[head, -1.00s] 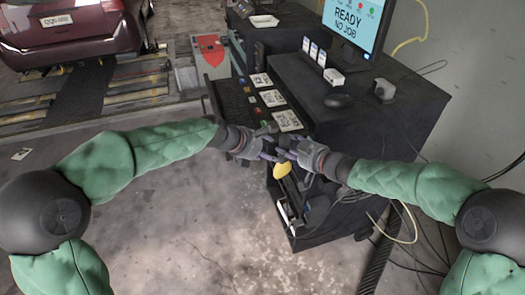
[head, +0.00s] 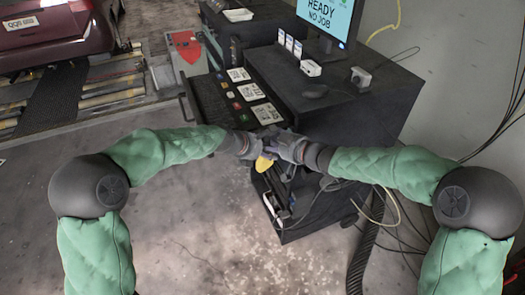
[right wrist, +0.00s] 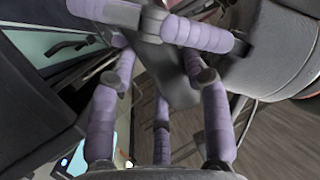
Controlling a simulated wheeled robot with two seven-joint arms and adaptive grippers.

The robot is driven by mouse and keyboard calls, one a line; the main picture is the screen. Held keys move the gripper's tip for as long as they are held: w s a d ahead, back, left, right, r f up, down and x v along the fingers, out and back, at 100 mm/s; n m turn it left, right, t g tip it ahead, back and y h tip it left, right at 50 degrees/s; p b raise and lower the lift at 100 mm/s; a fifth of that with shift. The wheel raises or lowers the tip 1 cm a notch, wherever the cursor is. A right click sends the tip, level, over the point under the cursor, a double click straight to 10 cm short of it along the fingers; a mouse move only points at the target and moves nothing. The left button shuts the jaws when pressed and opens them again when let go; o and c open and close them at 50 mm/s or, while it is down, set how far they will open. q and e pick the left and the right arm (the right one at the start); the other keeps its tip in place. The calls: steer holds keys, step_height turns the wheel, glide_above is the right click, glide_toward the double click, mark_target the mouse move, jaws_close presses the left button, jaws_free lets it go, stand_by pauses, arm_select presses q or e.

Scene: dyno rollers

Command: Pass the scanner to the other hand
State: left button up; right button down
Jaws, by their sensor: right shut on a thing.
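The scanner shows in the head view as a yellow piece (head: 263,163) just below where my two hands meet, in front of the dark cabinet. In the right wrist view its dark grey body (right wrist: 178,80) lies among purple fingers. My right gripper (head: 279,150) is shut on the scanner, coming from the right. My left gripper (head: 259,151) comes from the left, with its fingers at the scanner, close against the right hand. Other purple fingers, seemingly the left gripper's (right wrist: 150,22), cross the top of the right wrist view. Whether they are closed is hidden.
A dark cabinet (head: 360,115) stands behind the hands, with a monitor (head: 330,18) on top. An open drawer (head: 228,112) holding cards extends at its left. Cables (head: 395,205) hang at the right. A red car (head: 50,25) stands at far left. The floor at front left is clear.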

arm_select(q)
steer(key=shift+c, duration=0.3)
jaws_close()
steer(key=shift+r, duration=0.1)
arm_select(e)
steer(key=c, duration=0.5)
jaws_free()
steer(key=shift+a, duration=0.1)
steer(key=shift+s, duration=0.1)
